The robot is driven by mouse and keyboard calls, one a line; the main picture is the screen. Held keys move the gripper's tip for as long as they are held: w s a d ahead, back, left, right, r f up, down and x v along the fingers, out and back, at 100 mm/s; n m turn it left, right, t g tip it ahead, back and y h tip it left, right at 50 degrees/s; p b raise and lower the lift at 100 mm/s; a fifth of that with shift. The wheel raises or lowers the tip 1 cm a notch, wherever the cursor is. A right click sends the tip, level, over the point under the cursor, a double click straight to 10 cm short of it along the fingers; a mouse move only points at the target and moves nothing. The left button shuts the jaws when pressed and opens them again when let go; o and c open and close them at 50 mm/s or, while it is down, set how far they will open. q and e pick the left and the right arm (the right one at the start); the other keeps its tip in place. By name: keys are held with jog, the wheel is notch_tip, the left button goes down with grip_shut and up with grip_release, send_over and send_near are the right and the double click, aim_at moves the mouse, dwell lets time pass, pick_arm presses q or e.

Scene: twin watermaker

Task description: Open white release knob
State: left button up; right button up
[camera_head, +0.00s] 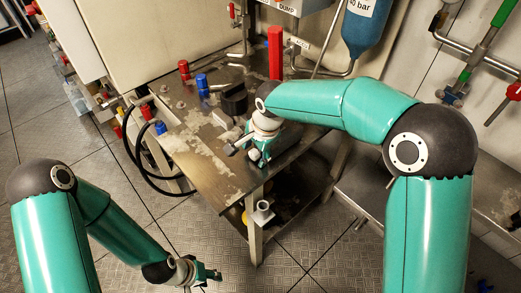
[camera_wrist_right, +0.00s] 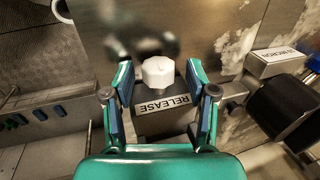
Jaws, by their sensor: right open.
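The white release knob (camera_wrist_right: 158,72) sits on a grey block with a RELEASE label (camera_wrist_right: 162,105) in the right wrist view. My right gripper (camera_wrist_right: 160,82) is open, with one finger on each side of the knob. A gap shows between each finger and the knob. In the head view my right gripper (camera_head: 257,155) is over the front part of the metal table, and the knob is hard to make out there. My left gripper (camera_head: 212,275) hangs low over the floor at the bottom, away from the table. Its fingers are too small to judge.
The worn metal table (camera_head: 205,165) carries blue caps (camera_head: 202,84), a red cap (camera_head: 184,69) and a black block (camera_head: 234,98). A tall red post (camera_head: 275,52) stands behind. A blue cylinder (camera_head: 366,25) hangs at the back. Black hoses (camera_head: 133,150) loop at the table's left.

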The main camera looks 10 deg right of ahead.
grip_shut()
jog(key=shift+r+p, duration=0.2)
jog(key=shift+p, duration=0.2)
jog(key=g+h+p, duration=0.1)
jog(key=p, duration=0.2)
jog(key=g+h+p, duration=0.1)
jog(key=p, duration=0.2)
jog(key=g+p, duration=0.1)
jog(key=p, duration=0.2)
jog(key=shift+w+a+r+g+h, duration=0.1)
jog(key=shift+w+a+g+h, duration=0.2)
jog(key=shift+g+h, duration=0.1)
jog(key=shift+g+h+p, duration=0.3)
jog(key=shift+g+p, duration=0.1)
jog(key=shift+p, duration=0.2)
jog(key=shift+f, duration=0.2)
grip_release()
jog(key=shift+d, duration=0.1)
